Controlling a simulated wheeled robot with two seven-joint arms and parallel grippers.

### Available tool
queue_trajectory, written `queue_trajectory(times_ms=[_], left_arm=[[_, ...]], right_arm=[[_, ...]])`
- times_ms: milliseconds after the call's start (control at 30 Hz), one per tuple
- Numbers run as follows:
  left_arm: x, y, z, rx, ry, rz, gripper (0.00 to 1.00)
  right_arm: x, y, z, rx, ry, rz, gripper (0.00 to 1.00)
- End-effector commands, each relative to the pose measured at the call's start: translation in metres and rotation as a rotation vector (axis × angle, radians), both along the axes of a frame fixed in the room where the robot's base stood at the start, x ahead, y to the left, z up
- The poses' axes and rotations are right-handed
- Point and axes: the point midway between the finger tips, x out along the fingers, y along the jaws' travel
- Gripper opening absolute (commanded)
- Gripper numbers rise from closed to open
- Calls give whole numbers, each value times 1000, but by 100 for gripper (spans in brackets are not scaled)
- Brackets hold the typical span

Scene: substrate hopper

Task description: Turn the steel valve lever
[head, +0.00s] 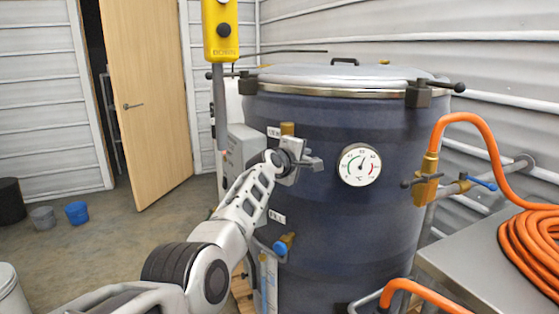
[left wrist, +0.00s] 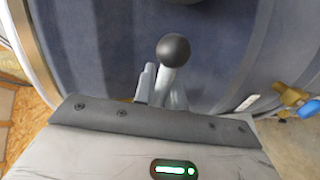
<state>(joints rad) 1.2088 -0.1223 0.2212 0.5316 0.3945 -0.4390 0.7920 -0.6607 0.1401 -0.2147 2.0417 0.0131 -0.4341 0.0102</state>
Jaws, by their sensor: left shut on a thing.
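The steel valve lever (left wrist: 167,80) shows in the left wrist view as a pale grey rod ending in a black ball knob. My left gripper (left wrist: 163,92) is shut on it, one finger on each side of the rod, with the knob beyond the fingertips. In the head view, my left gripper (head: 310,164) is at the front of the dark blue tank (head: 330,220), just below a brass fitting (head: 287,129) and left of the dial gauge (head: 359,165). The lever is mostly hidden there by the gripper. My right gripper is not in view.
A blue-handled brass valve (head: 284,243) sits lower on the tank. Right of the tank, an orange hose (head: 470,122) joins another brass valve (head: 426,182) with a blue handle. A metal table (head: 470,262) carries coiled hose. A yellow control box (head: 220,32) hangs at upper left.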

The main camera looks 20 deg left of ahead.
Motion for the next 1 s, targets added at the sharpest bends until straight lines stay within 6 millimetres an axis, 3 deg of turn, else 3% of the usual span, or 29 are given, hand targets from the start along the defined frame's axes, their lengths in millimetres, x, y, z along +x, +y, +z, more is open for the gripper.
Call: queue_trajectory(times_ms=[333, 833, 867, 933, 1000], left_arm=[[2, -9, 10, -118, 32, -11, 0], [2, -8, 11, -138, 35, -9, 0], [2, -8, 11, -138, 35, -9, 15], [2, -8, 11, -138, 35, -9, 34], [2, -8, 10, -137, 36, -9, 34]], right_arm=[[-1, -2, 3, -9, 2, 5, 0], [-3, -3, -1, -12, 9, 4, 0], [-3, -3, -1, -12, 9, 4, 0], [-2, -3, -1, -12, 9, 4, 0], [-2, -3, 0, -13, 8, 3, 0]])
